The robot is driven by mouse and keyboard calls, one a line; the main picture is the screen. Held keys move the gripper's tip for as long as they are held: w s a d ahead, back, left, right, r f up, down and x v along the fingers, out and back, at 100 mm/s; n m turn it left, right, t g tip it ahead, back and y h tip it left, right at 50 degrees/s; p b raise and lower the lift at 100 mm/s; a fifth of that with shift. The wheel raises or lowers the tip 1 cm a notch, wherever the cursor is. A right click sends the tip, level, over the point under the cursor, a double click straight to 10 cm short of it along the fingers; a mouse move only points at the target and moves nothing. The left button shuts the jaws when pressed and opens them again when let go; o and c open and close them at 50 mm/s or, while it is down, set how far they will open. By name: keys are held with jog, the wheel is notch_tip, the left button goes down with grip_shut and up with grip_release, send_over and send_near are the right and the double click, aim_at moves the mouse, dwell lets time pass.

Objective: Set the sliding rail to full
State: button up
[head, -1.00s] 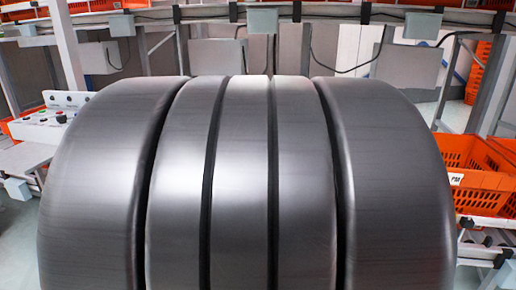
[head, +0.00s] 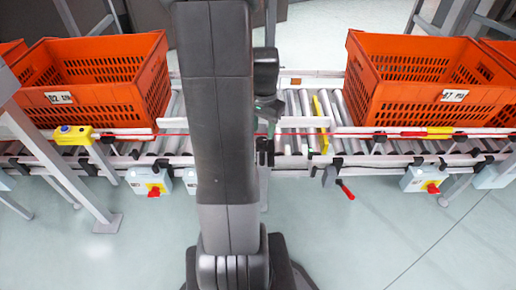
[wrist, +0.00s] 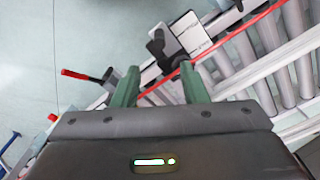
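No part is plainly marked as the sliding rail, and I cannot tell which rail it is. A red strip (wrist: 238,62) runs along the conveyor's near side, with a black clamp-like piece (wrist: 158,46) and a white labelled plate (wrist: 190,36) beside it in the wrist view. In the head view my gripper (head: 265,148) hangs over the conveyor's near edge, partly behind my arm.
Orange crates stand on the conveyor left (head: 95,90) and right (head: 430,85) of my arm. A red-handled lever (head: 345,190) sticks out from the near edge. Boxes with red knobs hang at left (head: 152,184) and right (head: 430,182). Bare floor lies in front.

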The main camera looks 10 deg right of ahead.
aim_at(262, 156)
notch_tip(262, 156, down, 13)
jog(key=b, duration=0.3)
